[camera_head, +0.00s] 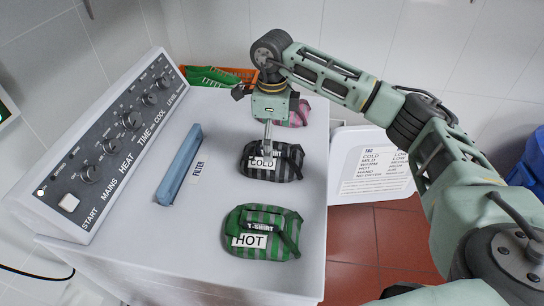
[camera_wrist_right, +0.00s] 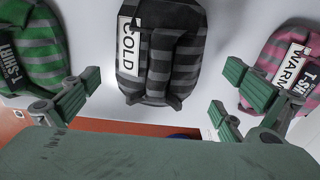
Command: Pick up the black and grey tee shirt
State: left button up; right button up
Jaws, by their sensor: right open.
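The black and grey tee shirt (camera_head: 285,168) lies folded on the white machine top, with a white COLD label on it. In the right wrist view the black and grey tee shirt (camera_wrist_right: 172,50) is at the top middle, beyond and between my fingers. My right gripper (camera_head: 267,145) is above the shirt in the head view, and its lower part covers some of the label. In the wrist view my right gripper (camera_wrist_right: 160,98) is open with fingers wide apart and nothing between them. I cannot tell whether it touches the shirt. My left gripper is not in view.
A green striped tee shirt (camera_head: 262,232) labelled HOT lies in front; a pink one (camera_head: 297,113) lies behind. A blue filter bar (camera_head: 180,165) and control panel (camera_head: 112,135) are at left. An orange basket (camera_head: 228,76) stands at the back. The machine's right edge is close.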

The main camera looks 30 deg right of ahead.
notch_tip(320, 180, down, 4)
jog(key=shift+a+r+p, duration=0.1)
jog(key=shift+r+p, duration=0.05)
jog(key=shift+p, duration=0.8)
jog(key=shift+f, duration=0.55)
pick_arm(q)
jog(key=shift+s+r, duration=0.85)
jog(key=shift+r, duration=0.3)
pick_arm(e)
jog(key=c, duration=1.1)
